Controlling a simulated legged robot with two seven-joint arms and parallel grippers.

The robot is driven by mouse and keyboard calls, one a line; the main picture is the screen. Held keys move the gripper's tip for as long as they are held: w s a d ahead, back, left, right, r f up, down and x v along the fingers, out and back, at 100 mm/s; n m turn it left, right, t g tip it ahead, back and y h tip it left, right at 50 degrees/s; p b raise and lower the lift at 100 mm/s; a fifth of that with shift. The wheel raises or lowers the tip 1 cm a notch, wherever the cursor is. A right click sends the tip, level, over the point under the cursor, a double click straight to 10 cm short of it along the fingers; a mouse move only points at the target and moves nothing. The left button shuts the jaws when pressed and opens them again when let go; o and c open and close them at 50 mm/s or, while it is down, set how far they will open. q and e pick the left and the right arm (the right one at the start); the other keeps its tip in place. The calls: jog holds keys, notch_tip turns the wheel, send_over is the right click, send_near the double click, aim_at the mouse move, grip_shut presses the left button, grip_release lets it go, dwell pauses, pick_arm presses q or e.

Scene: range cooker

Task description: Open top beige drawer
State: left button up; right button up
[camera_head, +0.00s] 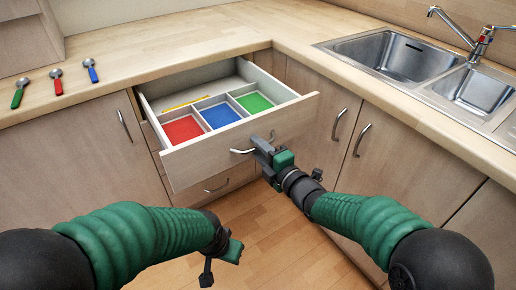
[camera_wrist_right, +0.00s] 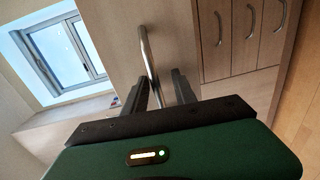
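The top beige drawer (camera_head: 225,150) is pulled well out of the cabinet. Its curved metal handle (camera_head: 243,151) is on the front panel, and the handle also shows in the right wrist view (camera_wrist_right: 149,55). My right gripper (camera_head: 262,146) is at the right part of this handle. In the right wrist view my right gripper's two fingers (camera_wrist_right: 160,90) stand apart with the handle bar between them, and a gap shows beside the bar. My left gripper (camera_head: 215,268) is low at the left, away from the drawer; its fingers do not show clearly.
Inside the drawer are red (camera_head: 183,130), blue (camera_head: 220,115) and green (camera_head: 255,102) compartments. Red-, green- and blue-handled spoons (camera_head: 57,80) lie on the counter (camera_head: 130,52). A lower drawer (camera_head: 225,182) is shut. A sink (camera_head: 400,55) is at the right. Floor (camera_head: 270,245) is clear.

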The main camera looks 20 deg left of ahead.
jog(key=shift+s+r, duration=0.15)
jog(key=p+v, duration=0.3)
jog(key=v, duration=1.3)
jog(key=shift+s+d, duration=0.2)
jog(key=shift+d, duration=0.1)
